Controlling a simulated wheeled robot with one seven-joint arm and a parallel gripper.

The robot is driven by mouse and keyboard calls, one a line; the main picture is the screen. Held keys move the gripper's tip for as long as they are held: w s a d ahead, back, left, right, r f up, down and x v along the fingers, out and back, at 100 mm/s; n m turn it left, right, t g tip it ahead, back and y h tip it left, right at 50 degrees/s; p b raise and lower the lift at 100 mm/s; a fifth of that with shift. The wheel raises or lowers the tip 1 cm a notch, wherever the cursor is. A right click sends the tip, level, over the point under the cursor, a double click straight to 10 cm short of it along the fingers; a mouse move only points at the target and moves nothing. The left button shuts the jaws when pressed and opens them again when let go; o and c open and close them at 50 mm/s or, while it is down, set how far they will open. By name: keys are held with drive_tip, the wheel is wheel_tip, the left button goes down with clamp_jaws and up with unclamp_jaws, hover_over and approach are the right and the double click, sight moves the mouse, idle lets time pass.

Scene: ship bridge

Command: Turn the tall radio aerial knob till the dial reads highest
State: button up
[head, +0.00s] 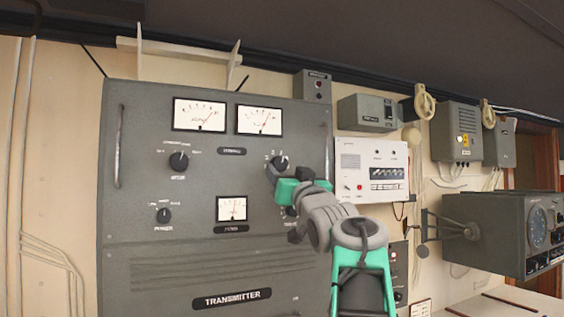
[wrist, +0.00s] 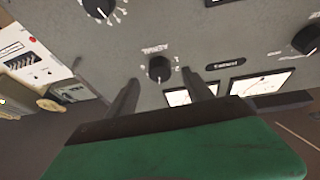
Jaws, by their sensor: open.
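The tall grey transmitter cabinet (head: 215,270) fills the left half of the head view. My gripper (head: 277,170) is open at its upper right knob (head: 281,161). In the wrist view this black knob (wrist: 160,68) lies between the two spread fingertips (wrist: 158,80); I cannot tell whether they touch it. The left upper dial (head: 199,115) and right upper dial (head: 259,120) have red needles right of centre. The small lower dial (head: 232,208) has its needle near the middle.
Another knob (head: 290,211) sits below, partly hidden by my arm, with two more knobs at left (head: 179,161), (head: 164,215). A vertical handle (head: 118,145) stands out at the left edge. A white panel unit (head: 371,170) and a grey console (head: 500,232) are at right.

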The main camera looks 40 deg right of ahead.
sight(280, 165)
drive_tip(key=p+x, duration=0.1)
drive_tip(key=x, duration=0.2)
drive_tip(key=shift+s+r, duration=0.1)
drive_tip(key=shift+w, duration=0.25)
drive_tip(key=shift+c, duration=0.3)
clamp_jaws()
